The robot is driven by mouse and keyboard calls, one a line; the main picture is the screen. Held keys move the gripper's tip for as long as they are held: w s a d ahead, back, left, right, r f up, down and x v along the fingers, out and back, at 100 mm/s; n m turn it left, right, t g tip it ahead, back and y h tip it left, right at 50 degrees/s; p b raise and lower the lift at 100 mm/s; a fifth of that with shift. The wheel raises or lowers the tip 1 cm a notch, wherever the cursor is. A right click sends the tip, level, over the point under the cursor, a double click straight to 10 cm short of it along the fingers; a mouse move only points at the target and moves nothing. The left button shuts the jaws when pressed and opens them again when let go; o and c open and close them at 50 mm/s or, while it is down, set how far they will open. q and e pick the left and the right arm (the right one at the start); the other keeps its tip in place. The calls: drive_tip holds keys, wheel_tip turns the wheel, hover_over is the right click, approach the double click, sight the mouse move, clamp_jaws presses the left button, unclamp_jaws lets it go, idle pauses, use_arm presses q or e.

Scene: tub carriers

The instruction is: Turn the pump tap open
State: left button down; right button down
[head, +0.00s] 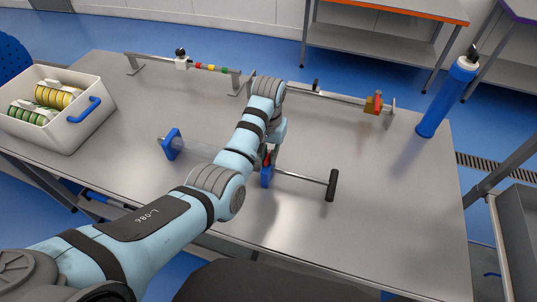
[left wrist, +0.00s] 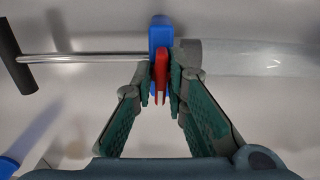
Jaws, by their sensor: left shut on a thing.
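The pump lies on the grey table, with a clear barrel (head: 198,149), a blue end block (head: 172,144) at the left and a second blue block (head: 266,177) by my gripper. A metal rod runs right from it to a black T-handle (head: 331,185). The red tap (left wrist: 161,70) sits at the blue block (left wrist: 160,33) in the left wrist view. My left gripper (left wrist: 160,88) is shut on the tap, a finger on each side. In the head view my left arm and gripper (head: 268,160) hide most of the tap. My right gripper is out of view.
A white tub (head: 75,132) with yellow and green items stands at the table's left. Metal rails with coloured pieces (head: 211,68) and a brown-and-red piece (head: 374,103) run along the back. A blue upright cylinder (head: 446,98) stands at the right. The right front table is clear.

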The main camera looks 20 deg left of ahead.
use_arm(q)
drive_tip(key=c, duration=1.6)
unclamp_jaws()
drive_tip(key=shift+o, duration=0.2)
